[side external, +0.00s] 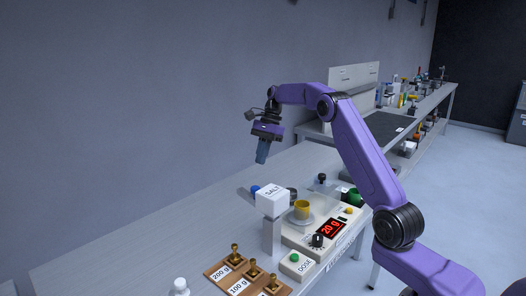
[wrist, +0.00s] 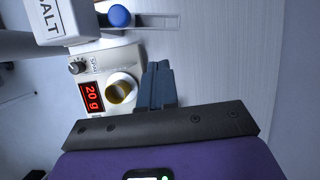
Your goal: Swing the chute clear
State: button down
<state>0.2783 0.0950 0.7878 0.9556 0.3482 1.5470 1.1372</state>
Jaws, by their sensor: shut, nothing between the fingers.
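The white salt hopper (side external: 272,198) stands on a pale post beside the scale, marked "SALT". It also shows at the upper left of the wrist view (wrist: 52,20). A narrow grey chute (wrist: 155,21) reaches out from beside the hopper, with a blue knob (wrist: 119,16) at its near end. In the side view the blue knob (side external: 255,189) is partly hidden by the hopper. My gripper (side external: 261,160) is shut and empty, pointing down above and behind the hopper, apart from it. Its fingers (wrist: 158,70) show together in the wrist view.
A yellow cup (side external: 302,208) sits on the scale (side external: 319,241), whose red display reads 20 g. A green dose button (side external: 294,257) and a wooden rack of brass weights (side external: 246,281) are in front.

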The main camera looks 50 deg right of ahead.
jog(key=s+d+r+m, duration=0.2)
jog(key=s+d, duration=0.1)
jog(key=s, duration=0.2)
jog(key=w+a+f, duration=0.1)
jog(key=a+f, duration=0.6)
jog(key=f, duration=0.2)
jog(key=shift+w+a+f+t, duration=0.15)
jog(key=shift+a+f+t, duration=0.15)
jog(key=shift+a+t, duration=0.1)
dwell(0.4)
jog(key=shift+w+a+n+g, duration=0.25)
jog(key=shift+a+n, duration=0.2)
jog(key=shift+n, duration=0.1)
jog(key=shift+w+a+n+g, duration=0.2)
jog(key=shift+a+n+g, duration=0.05)
jog(key=shift+a+n, duration=0.25)
